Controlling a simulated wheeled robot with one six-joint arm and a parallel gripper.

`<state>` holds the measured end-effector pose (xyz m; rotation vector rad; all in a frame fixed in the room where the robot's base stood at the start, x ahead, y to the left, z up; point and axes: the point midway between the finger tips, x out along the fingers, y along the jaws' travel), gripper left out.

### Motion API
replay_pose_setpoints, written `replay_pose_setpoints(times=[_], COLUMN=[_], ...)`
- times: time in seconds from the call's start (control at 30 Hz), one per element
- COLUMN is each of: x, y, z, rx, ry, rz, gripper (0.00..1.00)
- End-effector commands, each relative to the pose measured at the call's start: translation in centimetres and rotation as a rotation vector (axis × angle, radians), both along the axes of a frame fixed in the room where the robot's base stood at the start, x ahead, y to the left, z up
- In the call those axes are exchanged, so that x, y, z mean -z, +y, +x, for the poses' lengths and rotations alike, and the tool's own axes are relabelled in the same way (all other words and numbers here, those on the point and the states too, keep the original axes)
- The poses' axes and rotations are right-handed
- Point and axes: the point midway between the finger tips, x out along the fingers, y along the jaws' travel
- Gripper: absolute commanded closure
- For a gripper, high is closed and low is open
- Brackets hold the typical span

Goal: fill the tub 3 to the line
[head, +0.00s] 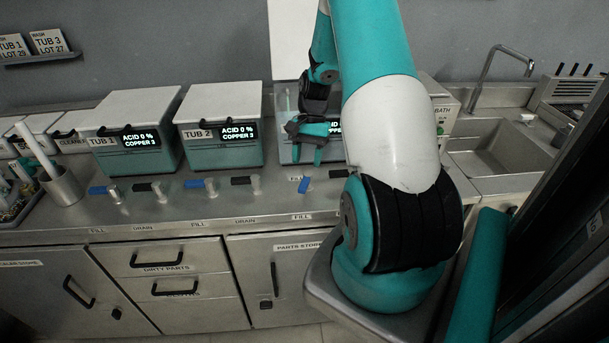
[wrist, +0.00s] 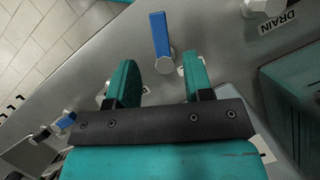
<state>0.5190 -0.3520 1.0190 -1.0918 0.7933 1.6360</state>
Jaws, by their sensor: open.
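Tub 3 (head: 286,148) stands third in the row on the counter, mostly hidden behind my arm in the head view. Its display is largely covered, and no fill line or liquid level shows. A blue valve handle (head: 305,184) sits on the counter in front of it, by a FILL label. My gripper (head: 306,158) points down above that handle, in front of the tub. In the wrist view my gripper (wrist: 160,68) is open and empty. A blue handle (wrist: 160,35) on a metal stem lies just beyond its fingertips, between their lines; I see no contact.
Lidded tub 1 (head: 137,132) and tub 2 (head: 220,128) stand left, both displays reading ACID 0 %, COPPER 3. Other blue and black valve handles line the counter's front. A black handle (head: 339,173) stands close right of the blue one. A sink (head: 495,160) is at right.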

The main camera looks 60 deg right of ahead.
Motion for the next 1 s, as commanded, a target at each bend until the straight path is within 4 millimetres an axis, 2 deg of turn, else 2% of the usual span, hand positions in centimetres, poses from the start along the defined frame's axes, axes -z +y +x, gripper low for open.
replay_pose_setpoints(times=[0.1,0.3,0.47,0.7,0.73,0.93,1.0], x=[2.2,4.7,5.6,5.6,5.6,5.6,5.6], y=[1.0,1.9,2.2,2.2,2.2,2.2,2.2], z=[-0.4,-0.7,-0.7,-0.7,-0.7,-0.7,-0.7], rx=[-0.001,0.001,0.0,0.0,0.0,0.0,0.0], ry=[0.003,0.002,0.001,0.0,0.0,0.0,0.0], rz=[0.004,0.001,0.0,-0.001,-0.001,-0.001,-0.001], gripper=[0.53,0.53,0.53,0.53,0.55,1.0,1.0])
